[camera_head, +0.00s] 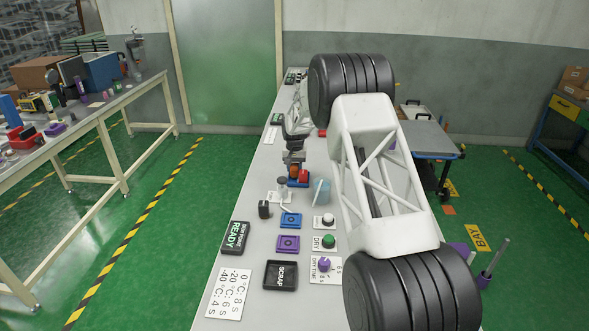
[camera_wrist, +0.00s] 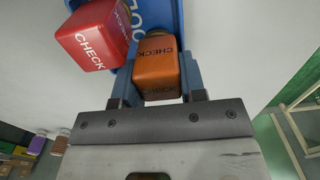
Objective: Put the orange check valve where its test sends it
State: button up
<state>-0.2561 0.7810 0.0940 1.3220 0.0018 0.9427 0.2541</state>
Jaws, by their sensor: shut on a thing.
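The orange check valve (camera_wrist: 158,72) is a block marked CHECK with a brassy end. It sits between the two blue fingers of my gripper (camera_wrist: 159,62), which is shut on it. A red check valve (camera_wrist: 92,36) stands close beside it, to the left in the wrist view. Both are at a blue tray (camera_wrist: 152,14) with partly hidden white lettering; whether the orange valve touches the tray I cannot tell. In the head view my gripper (camera_head: 294,150) is over the tray (camera_head: 298,184), with the red valve (camera_head: 303,174) there and the orange one small and partly hidden.
Nearer on the bench are a blue pad (camera_head: 290,220), a purple pad (camera_head: 288,243), a black SCRAP tray (camera_head: 281,275), a DEW POINT READY sign (camera_head: 235,238), a temperature-time card (camera_head: 229,293), a green DRY button (camera_head: 329,241) and a purple DRY TIME knob (camera_head: 324,264). A translucent blue container (camera_head: 322,192) stands right of the tray.

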aim_at(295, 164)
jog(key=shift+f, duration=0.25)
jog(key=shift+f, duration=0.1)
jog(key=o, duration=1)
jog(key=shift+o, duration=0.2)
notch_tip(295, 164, up, 12)
dwell(0.5)
jog(key=shift+r, duration=0.2)
dwell(0.3)
